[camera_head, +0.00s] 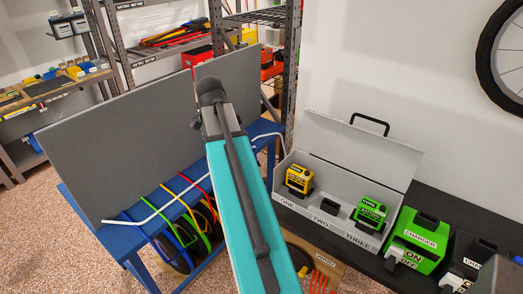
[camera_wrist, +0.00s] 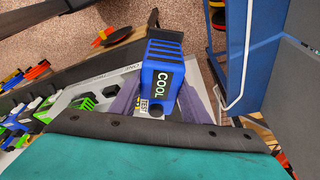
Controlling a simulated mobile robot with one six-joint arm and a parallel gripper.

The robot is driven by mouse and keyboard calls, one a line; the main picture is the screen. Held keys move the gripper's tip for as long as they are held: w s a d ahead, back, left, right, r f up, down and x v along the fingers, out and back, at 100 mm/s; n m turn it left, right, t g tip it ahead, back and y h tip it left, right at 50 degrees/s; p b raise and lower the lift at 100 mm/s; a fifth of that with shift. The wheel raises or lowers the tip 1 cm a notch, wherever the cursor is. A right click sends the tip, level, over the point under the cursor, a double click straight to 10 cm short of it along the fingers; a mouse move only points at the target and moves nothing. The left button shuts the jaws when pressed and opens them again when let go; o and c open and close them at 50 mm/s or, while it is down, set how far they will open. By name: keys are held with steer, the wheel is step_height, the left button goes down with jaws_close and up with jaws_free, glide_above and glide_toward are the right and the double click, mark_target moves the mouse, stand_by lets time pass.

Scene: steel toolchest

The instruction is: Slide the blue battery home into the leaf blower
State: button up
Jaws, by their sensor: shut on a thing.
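The blue battery (camera_wrist: 162,72) shows in the wrist view with a ribbed dark top, a "COOL" label and a "TEST" label. My gripper (camera_wrist: 155,104) has a purple-grey finger on each side of it and is shut on it, holding it up. In the head view my teal arm reaches up and away, and its far end hides the gripper and the battery. I cannot make out the leaf blower in either view.
The open steel chest (camera_head: 310,212) holds a yellow battery (camera_head: 299,179) at ONE and a green battery (camera_head: 371,213) at THREE; TWO has no battery. A green charger (camera_head: 419,240) stands to its right. A blue rack (camera_head: 129,252) and grey panel (camera_head: 120,130) stand left.

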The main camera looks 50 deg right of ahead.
steer(key=w+a+n+t+y+b, duration=0.1)
steer(key=w+a+n, duration=0.4)
steer(key=a, duration=0.7)
steer(key=w+a+f+n+t+y+b, duration=0.1)
steer(key=w+a+n, duration=0.4)
steer(key=a+n, duration=0.5)
steer(key=w+a+f+n+t+y+b, duration=0.1)
steer(key=w+a+n, duration=0.4)
steer(key=a, duration=1)
steer(key=n+t+b, duration=0.1)
steer(key=n+b, duration=0.1)
steer(key=n, duration=0.1)
steer(key=shift+w+f+t, duration=0.2)
steer(key=shift+w+t, duration=0.05)
steer(key=shift+t, duration=0.15)
steer(key=shift+a, duration=0.1)
